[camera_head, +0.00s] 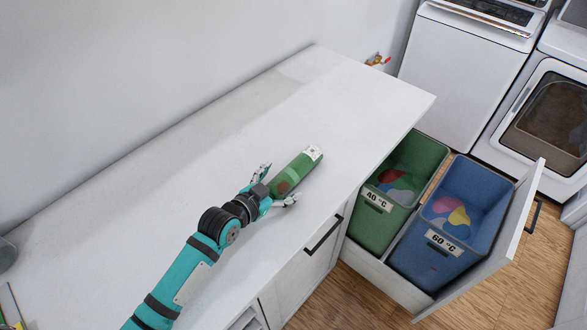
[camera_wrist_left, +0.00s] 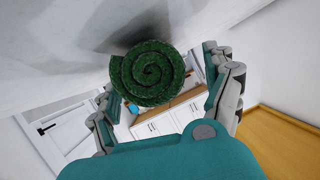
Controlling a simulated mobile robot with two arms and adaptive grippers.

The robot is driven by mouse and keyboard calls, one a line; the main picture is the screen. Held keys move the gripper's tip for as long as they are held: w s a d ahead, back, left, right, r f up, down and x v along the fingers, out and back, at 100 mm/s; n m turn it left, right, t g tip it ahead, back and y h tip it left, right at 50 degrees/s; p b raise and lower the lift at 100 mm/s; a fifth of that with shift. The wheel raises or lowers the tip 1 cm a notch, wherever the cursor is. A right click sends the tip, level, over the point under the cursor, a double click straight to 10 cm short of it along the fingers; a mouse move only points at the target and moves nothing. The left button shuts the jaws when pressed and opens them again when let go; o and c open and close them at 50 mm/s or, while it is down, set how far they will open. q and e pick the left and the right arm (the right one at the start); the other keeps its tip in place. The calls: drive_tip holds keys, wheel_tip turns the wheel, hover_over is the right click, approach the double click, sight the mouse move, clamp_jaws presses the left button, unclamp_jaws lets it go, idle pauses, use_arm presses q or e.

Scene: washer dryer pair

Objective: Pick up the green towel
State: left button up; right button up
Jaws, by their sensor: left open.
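The green towel (camera_head: 297,172) is rolled up and lies on the white countertop, with a pale label at its far end. In the left wrist view the towel (camera_wrist_left: 147,74) shows its spiral end close ahead. My left gripper (camera_head: 279,184) is open at the near end of the towel, one finger on each side. In the left wrist view the open left gripper (camera_wrist_left: 165,85) has its fingers left and right of the roll. I cannot tell whether they touch it. My right gripper is not in view.
The white countertop (camera_head: 200,160) is largely clear. A pulled-out drawer right of it holds a green bin (camera_head: 372,228) marked 40 °C and a blue bin (camera_head: 425,262) marked 60 °C, both with laundry. A washer (camera_head: 455,75) and dryer (camera_head: 510,150) stand behind.

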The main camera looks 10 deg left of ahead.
use_arm(q)
drive_tip(key=shift+x, duration=1.05)
drive_tip(key=c, duration=1.3)
drive_tip(key=shift+c, duration=0.7)
drive_tip(key=shift+r, duration=0.15)
